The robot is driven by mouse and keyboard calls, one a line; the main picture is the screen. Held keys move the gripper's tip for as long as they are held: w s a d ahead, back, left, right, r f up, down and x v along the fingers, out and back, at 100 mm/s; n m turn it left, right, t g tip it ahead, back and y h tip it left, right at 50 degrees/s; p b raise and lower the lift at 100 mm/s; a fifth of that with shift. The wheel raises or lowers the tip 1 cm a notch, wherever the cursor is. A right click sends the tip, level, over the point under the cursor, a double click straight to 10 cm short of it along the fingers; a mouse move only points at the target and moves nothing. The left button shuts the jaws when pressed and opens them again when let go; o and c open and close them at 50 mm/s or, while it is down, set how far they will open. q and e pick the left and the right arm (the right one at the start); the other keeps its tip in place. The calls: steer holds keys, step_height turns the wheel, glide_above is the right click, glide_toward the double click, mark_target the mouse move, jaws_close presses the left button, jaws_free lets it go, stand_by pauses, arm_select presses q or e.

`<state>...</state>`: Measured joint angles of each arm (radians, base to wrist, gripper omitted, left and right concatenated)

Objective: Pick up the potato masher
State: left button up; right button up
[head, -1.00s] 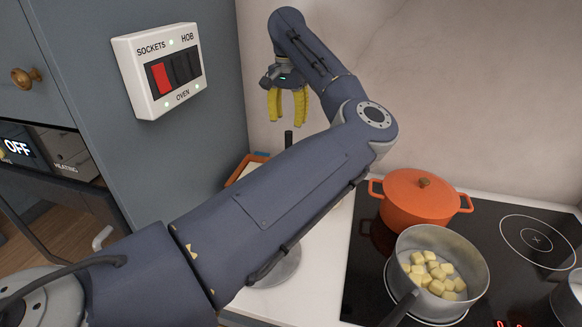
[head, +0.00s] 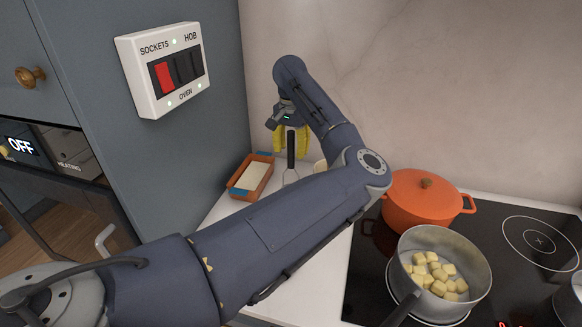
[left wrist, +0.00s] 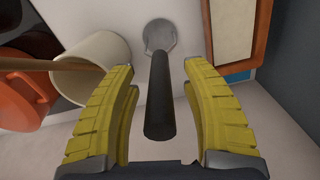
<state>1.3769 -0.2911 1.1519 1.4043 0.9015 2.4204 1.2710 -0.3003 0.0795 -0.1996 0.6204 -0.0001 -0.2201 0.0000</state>
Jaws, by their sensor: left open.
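The potato masher (head: 291,152) stands upright on the white counter near the back wall, its dark handle up and its metal wires below. My left gripper (head: 291,140), with yellow fingers, is open and comes down around the top of the handle in the head view. In the left wrist view the black handle (left wrist: 159,100) lies between the two open yellow fingers (left wrist: 161,100), with a gap on each side. The round metal head (left wrist: 160,36) shows beyond it. My left arm hides part of the counter in the head view. My right gripper is not in view.
An orange dish with pale contents (head: 250,178) stands left of the masher. A cream pot (left wrist: 95,62) with a wooden handle in it stands close to one finger. An orange lidded pot (head: 423,200) and a pan of potato cubes (head: 440,245) are at right.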

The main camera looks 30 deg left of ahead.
arm_select(q)
steer(key=shift+f, duration=0.85)
jaws_close()
